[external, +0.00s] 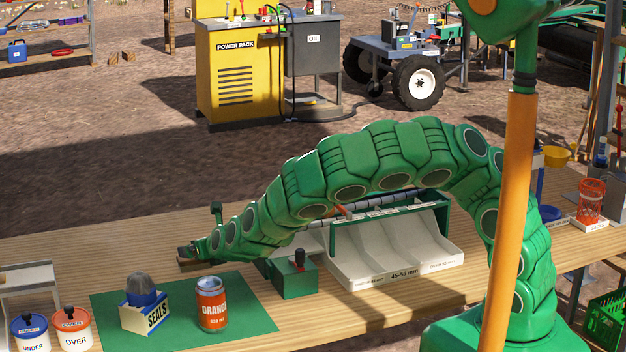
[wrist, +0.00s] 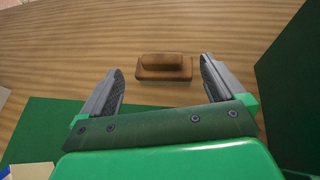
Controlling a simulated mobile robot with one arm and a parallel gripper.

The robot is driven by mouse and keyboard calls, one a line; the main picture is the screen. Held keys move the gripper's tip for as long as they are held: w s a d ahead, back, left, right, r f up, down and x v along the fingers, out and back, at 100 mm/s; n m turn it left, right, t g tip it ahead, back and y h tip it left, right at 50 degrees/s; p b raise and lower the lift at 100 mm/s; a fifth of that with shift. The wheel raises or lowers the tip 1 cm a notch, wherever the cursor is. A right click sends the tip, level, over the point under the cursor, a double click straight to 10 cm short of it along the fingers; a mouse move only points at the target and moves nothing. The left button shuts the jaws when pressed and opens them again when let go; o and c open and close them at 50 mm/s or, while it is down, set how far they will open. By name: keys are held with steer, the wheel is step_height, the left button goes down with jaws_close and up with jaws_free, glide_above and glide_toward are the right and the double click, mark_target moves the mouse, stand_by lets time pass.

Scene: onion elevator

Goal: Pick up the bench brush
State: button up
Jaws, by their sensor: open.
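The bench brush (wrist: 164,74) is a small brown block with a raised brown grip, lying on the wooden bench. In the wrist view it lies ahead of my gripper (wrist: 160,70), near the line between the fingertips, with a gap on both sides. My gripper is open and empty, with one grey finger to each side. In the external view my gripper (external: 186,251) is low over the bench at the left end of my green arm. A brown edge below it may be the brush, mostly hidden by the gripper.
A green box with a lever (external: 294,276) and a white sorting chute (external: 395,262) stand right of the gripper. Bare bench (external: 90,248) lies to the left.

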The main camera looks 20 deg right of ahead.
steer(key=shift+w+a+f, duration=0.1)
steer(key=shift+w+f, duration=0.65)
steer(key=shift+w, duration=0.05)
steer(key=shift+x, duration=1.45)
steer(key=shift+r, duration=0.1)
steer(key=c, duration=1.2)
steer(key=shift+o, duration=0.2)
steer(key=shift+r, duration=0.15)
